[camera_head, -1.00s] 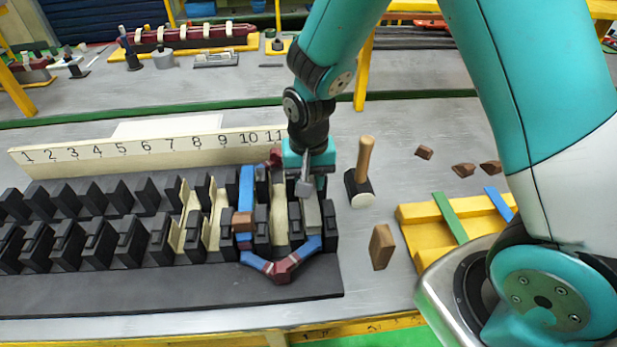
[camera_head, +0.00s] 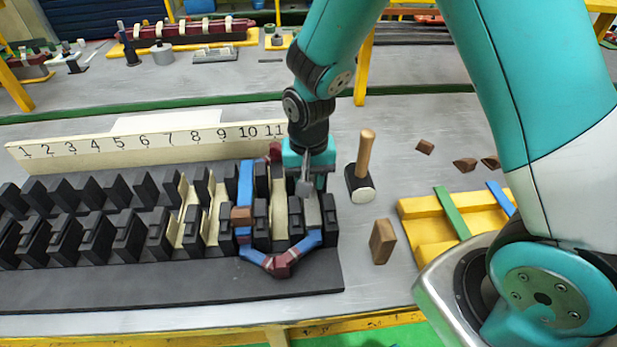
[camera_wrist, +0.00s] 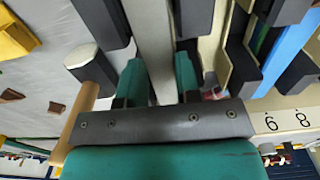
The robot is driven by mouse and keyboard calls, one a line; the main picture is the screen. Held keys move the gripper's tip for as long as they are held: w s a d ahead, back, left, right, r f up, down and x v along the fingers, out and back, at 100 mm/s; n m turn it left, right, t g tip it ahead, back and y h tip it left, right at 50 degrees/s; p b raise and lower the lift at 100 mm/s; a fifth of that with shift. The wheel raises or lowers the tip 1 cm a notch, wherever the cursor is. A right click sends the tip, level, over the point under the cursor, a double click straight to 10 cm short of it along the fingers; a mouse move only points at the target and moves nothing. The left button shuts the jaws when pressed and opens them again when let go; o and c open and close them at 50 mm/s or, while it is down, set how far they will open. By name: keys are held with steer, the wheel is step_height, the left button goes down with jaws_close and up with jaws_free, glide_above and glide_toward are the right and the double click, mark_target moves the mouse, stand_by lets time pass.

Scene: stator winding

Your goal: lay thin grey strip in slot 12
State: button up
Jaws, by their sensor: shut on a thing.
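My gripper (camera_head: 306,178) is over the right end of the black slotted stator (camera_head: 150,290), by the rightmost slot. It is shut on the thin grey strip (camera_head: 312,212), which lies lengthwise along that slot. In the wrist view the strip (camera_wrist: 155,45) runs between the two teal fingers of my gripper (camera_wrist: 161,84), with black teeth on both sides. My arm hides the label past 11, so the number 12 does not show. Whether the strip touches the slot bottom or what lies under it, I cannot tell.
A blue and red coil (camera_head: 282,264) bends around the front of the right-end teeth. A number board (camera_head: 150,147) stands behind the stator. A mallet (camera_head: 360,180), a brown block (camera_head: 382,242) and a yellow rack (camera_head: 430,228) with green and blue strips lie to the right.

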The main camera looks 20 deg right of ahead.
steer(key=shift+f, duration=0.45)
stand_by(0.4)
steer(key=o, duration=1.1)
steer(key=shift+r, duration=0.2)
steer(key=shift+r+p, duration=0.5)
steer(key=shift+r, duration=0.15)
step_height(320, 180, up, 7)
steer(key=p, duration=0.6)
steer(key=shift+r, duration=0.2)
